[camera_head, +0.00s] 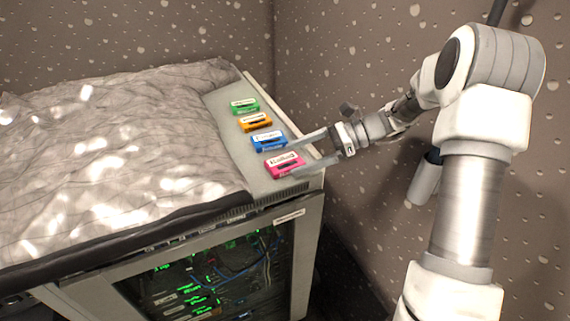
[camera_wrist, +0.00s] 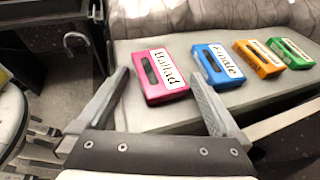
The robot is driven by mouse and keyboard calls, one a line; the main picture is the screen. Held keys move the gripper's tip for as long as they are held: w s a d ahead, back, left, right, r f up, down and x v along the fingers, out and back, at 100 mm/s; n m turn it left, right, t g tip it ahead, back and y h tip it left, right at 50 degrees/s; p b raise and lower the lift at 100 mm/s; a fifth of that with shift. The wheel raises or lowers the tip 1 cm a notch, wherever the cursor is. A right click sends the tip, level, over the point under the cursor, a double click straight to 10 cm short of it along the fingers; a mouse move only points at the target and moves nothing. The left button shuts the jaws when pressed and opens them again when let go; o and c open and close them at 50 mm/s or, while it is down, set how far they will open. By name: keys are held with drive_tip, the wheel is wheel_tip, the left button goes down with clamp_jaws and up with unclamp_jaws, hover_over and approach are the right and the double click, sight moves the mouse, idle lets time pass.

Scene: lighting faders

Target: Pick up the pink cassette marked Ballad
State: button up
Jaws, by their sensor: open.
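The pink cassette (camera_head: 284,165) lies flat on the light grey console top near its front right corner. In the wrist view the pink cassette (camera_wrist: 161,76) shows a white label reading Ballad. My gripper (camera_head: 288,152) is open at the pink cassette, with one finger on the blue side and one on the near side. In the wrist view my gripper (camera_wrist: 162,80) has its fingers apart, with the pink cassette ahead between the fingertips. I cannot tell whether a finger touches it.
A blue cassette (camera_head: 269,142) labelled Finale lies close beside the pink one. An orange cassette (camera_head: 255,121) and a green cassette (camera_head: 244,105) lie further back in the row. A crumpled grey cover (camera_head: 110,150) fills the left. The console's edge drops off near the pink cassette.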

drive_tip(key=shift+x, duration=0.8)
drive_tip(key=shift+c, duration=0.3)
